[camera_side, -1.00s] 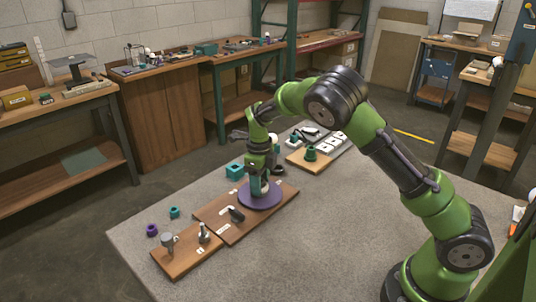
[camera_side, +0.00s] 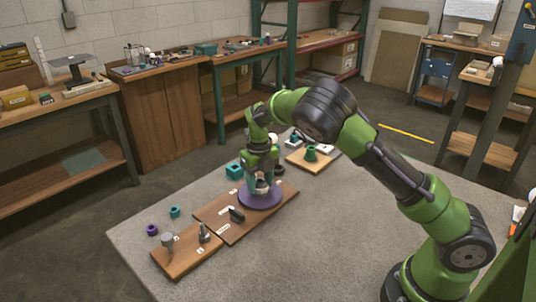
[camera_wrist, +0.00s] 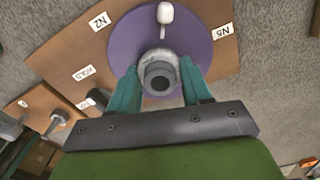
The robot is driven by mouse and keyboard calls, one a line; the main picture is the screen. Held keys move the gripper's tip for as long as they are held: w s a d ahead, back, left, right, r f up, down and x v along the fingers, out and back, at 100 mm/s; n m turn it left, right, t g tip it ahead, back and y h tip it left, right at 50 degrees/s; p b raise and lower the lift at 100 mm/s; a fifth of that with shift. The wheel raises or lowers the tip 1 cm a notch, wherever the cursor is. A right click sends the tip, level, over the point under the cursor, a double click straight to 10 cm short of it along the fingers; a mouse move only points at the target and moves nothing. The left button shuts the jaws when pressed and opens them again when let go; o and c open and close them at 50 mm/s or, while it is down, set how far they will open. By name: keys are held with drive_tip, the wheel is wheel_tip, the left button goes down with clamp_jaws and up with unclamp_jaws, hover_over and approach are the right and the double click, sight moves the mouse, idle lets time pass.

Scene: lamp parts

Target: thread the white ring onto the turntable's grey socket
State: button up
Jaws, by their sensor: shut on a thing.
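The turntable is a purple disc (camera_side: 261,196) on a brown board; it also shows in the wrist view (camera_wrist: 125,45). My gripper (camera_side: 262,182) points down over its middle. In the wrist view its teal fingers (camera_wrist: 160,72) are shut on the pale white ring (camera_wrist: 157,56), one on each side. The grey socket (camera_wrist: 160,84), with a dark round hole, shows at the ring's centre. The ring appears to be around the socket, but I cannot tell how far down it sits. In the side view the fingers partly hide both.
A white rounded knob (camera_wrist: 165,14) stands on the disc beside the socket. A smaller board (camera_side: 186,252) with upright metal parts lies at the front left. A teal block (camera_side: 233,171) and small teal and purple nuts lie nearby.

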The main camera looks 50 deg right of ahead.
drive_tip(key=shift+s+a+f+m, duration=0.2)
drive_tip(key=shift+f+m, duration=0.1)
drive_tip(key=shift+m, duration=0.2)
drive_tip(key=o, duration=1)
drive_tip(key=shift+c, duration=0.2)
drive_tip(key=o, duration=0.4)
drive_tip(key=shift+w+r, duration=0.1)
drive_tip(key=shift+d, duration=0.1)
drive_tip(key=shift+r, duration=0.1)
